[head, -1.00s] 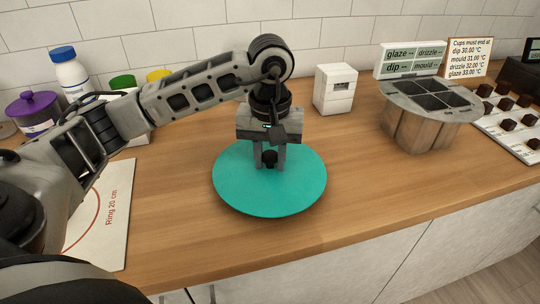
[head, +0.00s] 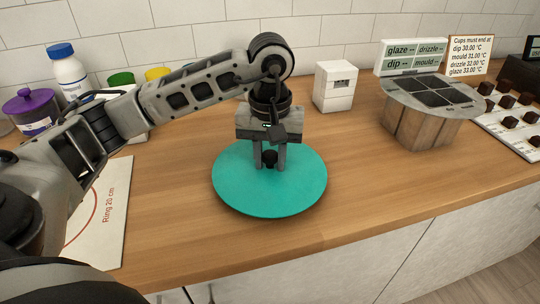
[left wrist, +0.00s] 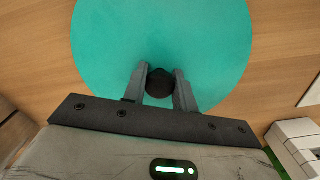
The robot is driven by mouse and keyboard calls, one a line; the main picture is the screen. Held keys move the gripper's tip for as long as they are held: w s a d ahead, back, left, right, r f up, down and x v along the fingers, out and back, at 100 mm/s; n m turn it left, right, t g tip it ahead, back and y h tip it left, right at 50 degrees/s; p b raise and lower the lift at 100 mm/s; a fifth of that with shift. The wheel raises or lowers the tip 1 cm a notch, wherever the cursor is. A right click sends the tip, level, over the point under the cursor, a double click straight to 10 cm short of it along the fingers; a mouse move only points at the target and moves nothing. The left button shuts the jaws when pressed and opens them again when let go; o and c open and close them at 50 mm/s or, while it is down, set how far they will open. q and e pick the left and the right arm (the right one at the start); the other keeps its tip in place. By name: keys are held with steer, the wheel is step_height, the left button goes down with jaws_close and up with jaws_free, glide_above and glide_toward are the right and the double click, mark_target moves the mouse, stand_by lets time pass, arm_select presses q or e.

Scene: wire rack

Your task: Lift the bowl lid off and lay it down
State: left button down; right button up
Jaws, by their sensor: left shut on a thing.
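The bowl lid (head: 235,187) is a round teal disc with a dark knob (head: 269,157) at its centre, over the wooden counter. My left gripper (head: 270,162) points down from above and is shut on the knob. In the left wrist view the two fingers (left wrist: 159,90) stand on either side of the black knob (left wrist: 159,80), with the teal lid (left wrist: 160,30) around them. Whether the lid touches the counter is hard to tell. No bowl shows under it. My right gripper is not in view.
A round-topped unit with dark square compartments (head: 420,120) stands at the right, near a tray of dark cups (head: 508,122). A white box (head: 335,87) stands behind the lid. A "Ring 20 cm" sheet (head: 108,232) lies left, bottles (head: 70,72) behind it. Counter right of the lid is clear.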

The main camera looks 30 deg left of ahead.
arm_select(q)
steer(key=shift+f, duration=0.25)
steer(key=shift+f+b, duration=0.25)
steer(key=shift+b, duration=0.2)
steer(key=shift+f, duration=0.2)
steer(key=c, duration=1)
jaws_free()
steer(key=shift+c, duration=0.2)
step_height(320, 180, up, 16)
steer(key=p, duration=0.2)
